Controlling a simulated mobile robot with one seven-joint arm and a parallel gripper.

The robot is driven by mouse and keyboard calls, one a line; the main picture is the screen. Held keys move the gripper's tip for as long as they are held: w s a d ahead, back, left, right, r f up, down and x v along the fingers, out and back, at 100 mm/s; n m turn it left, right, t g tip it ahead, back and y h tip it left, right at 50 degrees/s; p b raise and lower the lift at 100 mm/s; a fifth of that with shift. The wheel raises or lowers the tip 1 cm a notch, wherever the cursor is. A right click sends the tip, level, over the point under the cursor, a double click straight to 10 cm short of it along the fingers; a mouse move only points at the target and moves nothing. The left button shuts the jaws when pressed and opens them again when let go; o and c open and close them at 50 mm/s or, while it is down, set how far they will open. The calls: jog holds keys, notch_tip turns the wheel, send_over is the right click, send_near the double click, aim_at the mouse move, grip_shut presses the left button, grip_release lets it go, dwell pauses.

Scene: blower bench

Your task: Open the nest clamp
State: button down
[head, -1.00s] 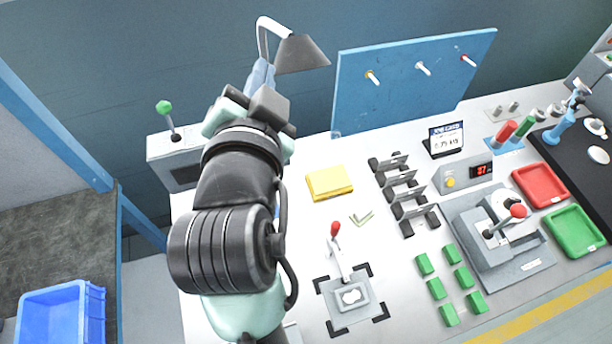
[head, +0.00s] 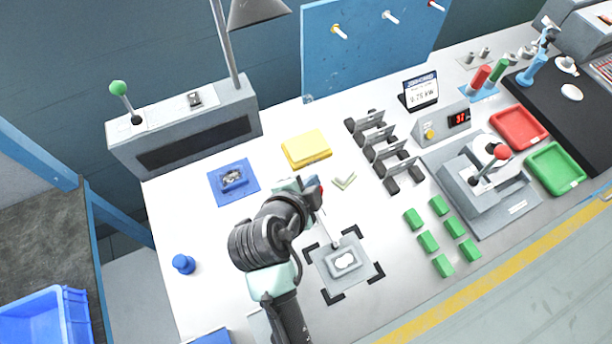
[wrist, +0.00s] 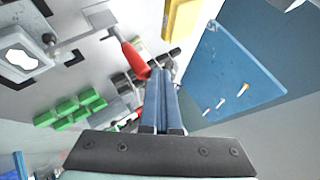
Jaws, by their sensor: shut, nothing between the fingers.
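The nest (head: 367,269) is a grey plate between black corner marks, with a pale block and white part on it. Its clamp lever (head: 331,228) stands raised and leans back, with a red handle at its end. In the head view my gripper (head: 312,187) hides most of that handle. In the wrist view the red handle (wrist: 134,60) lies just left of my blue fingertips (wrist: 160,74). The fingers are shut together and empty. I cannot tell whether they touch the handle. The nest also shows at upper left in the wrist view (wrist: 40,68).
A yellow box (head: 306,149) and a black rack (head: 385,150) stand behind. Several green blocks (head: 428,241) and a grey press (head: 480,190) are to the right. A blue mat (head: 246,199) lies left, and a grey console (head: 185,128) stands at the back left.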

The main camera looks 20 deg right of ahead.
jog(key=w+f, duration=0.2)
jog(key=f, duration=0.1)
jog(key=w+f, duration=0.1)
jog(key=shift+d+f, duration=0.15)
jog(key=shift+f, duration=0.2)
jog(key=shift+r, duration=0.1)
dwell(1.3)
